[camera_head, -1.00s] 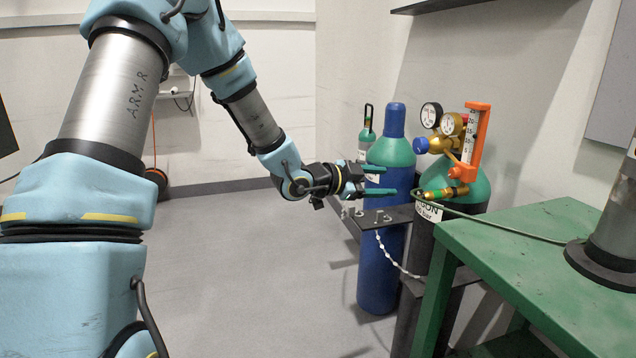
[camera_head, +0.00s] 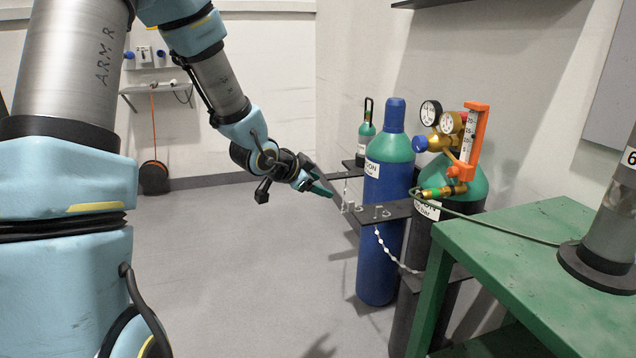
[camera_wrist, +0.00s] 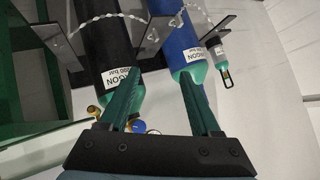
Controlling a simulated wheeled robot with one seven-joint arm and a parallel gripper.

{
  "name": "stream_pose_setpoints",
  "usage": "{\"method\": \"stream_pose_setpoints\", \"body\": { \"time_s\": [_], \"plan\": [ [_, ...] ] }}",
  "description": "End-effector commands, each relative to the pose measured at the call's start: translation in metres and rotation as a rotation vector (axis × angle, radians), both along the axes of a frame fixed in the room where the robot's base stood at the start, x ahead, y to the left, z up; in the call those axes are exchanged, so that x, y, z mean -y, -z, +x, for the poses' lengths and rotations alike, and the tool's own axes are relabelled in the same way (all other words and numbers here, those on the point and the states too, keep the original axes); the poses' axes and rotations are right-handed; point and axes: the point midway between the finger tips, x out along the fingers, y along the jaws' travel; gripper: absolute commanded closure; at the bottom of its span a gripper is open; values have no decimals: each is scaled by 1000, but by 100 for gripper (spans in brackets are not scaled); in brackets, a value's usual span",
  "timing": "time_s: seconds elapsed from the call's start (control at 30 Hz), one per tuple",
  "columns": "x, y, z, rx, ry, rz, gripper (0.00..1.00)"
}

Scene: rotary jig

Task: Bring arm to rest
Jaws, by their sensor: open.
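My gripper (camera_head: 325,186) is in the middle of the head view, left of the blue gas cylinder and apart from it. Its green fingers also show in the wrist view (camera_wrist: 157,85), spread apart with nothing between them. My arm reaches from the upper left, its forearm sloping down to the wrist. The fingers point right and slightly down in the head view.
A blue cylinder (camera_head: 378,245) with a green shoulder stands behind a black rack (camera_head: 385,213) with a chain. A dark cylinder (camera_head: 428,290) carries gauges and an orange flowmeter (camera_head: 474,140). A green table (camera_head: 540,260) is at right. Floor left of the rack is clear.

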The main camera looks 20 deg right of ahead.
Motion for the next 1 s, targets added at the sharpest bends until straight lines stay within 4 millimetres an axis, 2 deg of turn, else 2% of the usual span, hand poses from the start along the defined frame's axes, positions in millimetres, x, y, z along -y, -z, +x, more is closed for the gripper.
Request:
{"method": "stream_pose_setpoints", "body": {
  "time_s": [0.43, 0.5, 0.57, 0.67, 0.77, 0.8, 0.9, 1.0],
  "plan": [
    [-1, 0, 0, -1, -3, 2, 36],
    [-8, -2, 2, -10, -25, 13, 36],
    [-23, -4, 4, -34, -73, 37, 36],
    [-71, -10, 8, -112, -227, 105, 36],
    [-138, -19, 0, -236, -453, 179, 36],
    [-166, -23, -8, -295, -554, 202, 36],
    [-227, -34, -38, -452, -797, 235, 36],
    [-271, -45, -76, -608, -1006, 239, 36]
  ]
}}
